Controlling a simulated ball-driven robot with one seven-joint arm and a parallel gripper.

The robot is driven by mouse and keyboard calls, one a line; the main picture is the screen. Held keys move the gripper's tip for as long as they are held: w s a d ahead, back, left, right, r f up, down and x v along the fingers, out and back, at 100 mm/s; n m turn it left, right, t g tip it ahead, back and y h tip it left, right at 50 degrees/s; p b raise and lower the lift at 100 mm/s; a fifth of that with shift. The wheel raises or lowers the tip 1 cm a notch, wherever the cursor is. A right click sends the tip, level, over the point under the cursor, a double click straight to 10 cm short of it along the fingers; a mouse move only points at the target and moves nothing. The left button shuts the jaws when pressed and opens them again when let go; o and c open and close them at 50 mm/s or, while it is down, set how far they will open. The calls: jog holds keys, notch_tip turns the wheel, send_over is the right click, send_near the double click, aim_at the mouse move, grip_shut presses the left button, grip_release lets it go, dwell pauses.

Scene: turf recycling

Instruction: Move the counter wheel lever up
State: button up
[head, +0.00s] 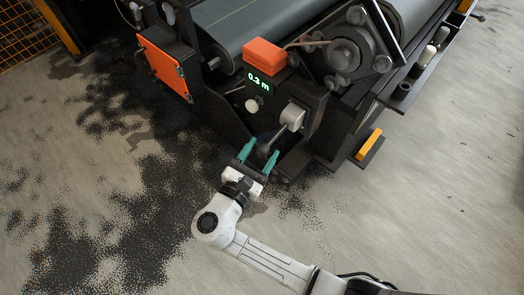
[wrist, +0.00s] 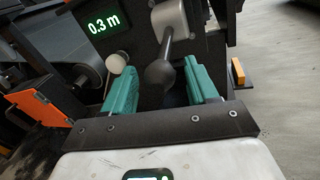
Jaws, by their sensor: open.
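The counter wheel lever is a grey housing (head: 292,117) with a thin rod that slopes down to a dark round knob (head: 264,145). It sits on the dark side panel of the machine, right of and below a green "0.3 m" display (head: 258,81). In the wrist view the dark knob (wrist: 160,74) hangs between the fingers, with its rod rising to the housing (wrist: 170,18). My gripper (head: 258,157) is open, with teal fingers at the knob's two sides. In the wrist view the gripper (wrist: 161,88) shows clear gaps beside the knob.
A small white knob (head: 252,105) is left of the lever and shows in the wrist view (wrist: 116,64). An orange box (head: 264,54) sits above the display. A roller assembly (head: 344,55) is at upper right.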

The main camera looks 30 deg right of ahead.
jog(key=shift+w+d, duration=0.25)
jog(key=shift+d, duration=0.1)
jog(key=shift+c, duration=0.2)
grip_shut()
